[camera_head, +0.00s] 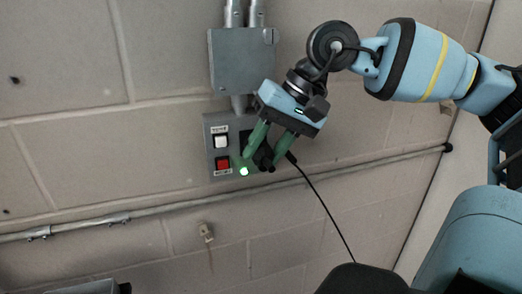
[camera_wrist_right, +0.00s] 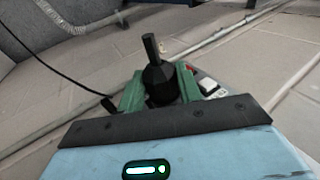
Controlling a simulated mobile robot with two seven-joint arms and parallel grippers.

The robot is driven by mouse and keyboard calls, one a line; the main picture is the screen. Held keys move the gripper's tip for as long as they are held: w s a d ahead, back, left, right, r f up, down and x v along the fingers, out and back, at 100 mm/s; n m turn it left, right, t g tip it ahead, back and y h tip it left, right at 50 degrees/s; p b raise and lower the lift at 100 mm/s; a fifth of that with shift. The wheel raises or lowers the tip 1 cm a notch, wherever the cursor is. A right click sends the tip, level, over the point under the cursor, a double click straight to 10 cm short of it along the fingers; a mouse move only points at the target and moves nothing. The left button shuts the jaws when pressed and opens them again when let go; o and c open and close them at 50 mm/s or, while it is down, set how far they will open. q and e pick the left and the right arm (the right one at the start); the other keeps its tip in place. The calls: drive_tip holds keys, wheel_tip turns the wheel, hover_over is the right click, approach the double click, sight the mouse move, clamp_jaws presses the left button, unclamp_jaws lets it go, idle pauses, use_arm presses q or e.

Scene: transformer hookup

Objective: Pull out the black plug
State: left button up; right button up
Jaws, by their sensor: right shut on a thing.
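My right gripper (camera_head: 268,150) is at the wall control panel (camera_head: 209,165), with its green fingers pointing down and left. It is shut on the black plug (camera_head: 264,157), which sits between the fingertips. In the right wrist view the plug (camera_wrist_right: 158,82) shows as a thick black body with a thinner stem, between the green fingers (camera_wrist_right: 160,88). Whether the plug is still in a socket is hidden. A thin black cable (camera_head: 322,205) runs from beside the right-hand finger down to the right. My left gripper is not in view.
The panel carries a white switch (camera_head: 221,142), a red switch (camera_head: 223,164) and a lit green lamp (camera_head: 244,171). A grey box (camera_head: 240,62) is above it. A conduit (camera_head: 150,208) crosses the wall below.

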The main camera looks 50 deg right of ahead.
sight(270, 161)
drive_tip(key=shift+s+a, duration=0.1)
drive_tip(key=shift+s, duration=0.05)
drive_tip(key=shift+s+a, duration=0.2)
drive_tip(key=shift+s, duration=0.2)
drive_tip(key=shift+s+a, duration=0.5)
drive_tip(key=shift+s, duration=0.35)
idle(0.4)
drive_tip(key=shift+s+a+p, duration=0.1)
drive_tip(key=shift+s+a, duration=0.3)
drive_tip(key=shift+s, duration=0.35)
drive_tip(key=shift+s+a+p, duration=0.15)
drive_tip(key=shift+s+a, duration=0.25)
drive_tip(key=shift+s, duration=0.3)
drive_tip(key=shift+s+a+p, duration=0.1)
drive_tip(key=shift+s+a, duration=0.3)
drive_tip(key=shift+s, duration=0.35)
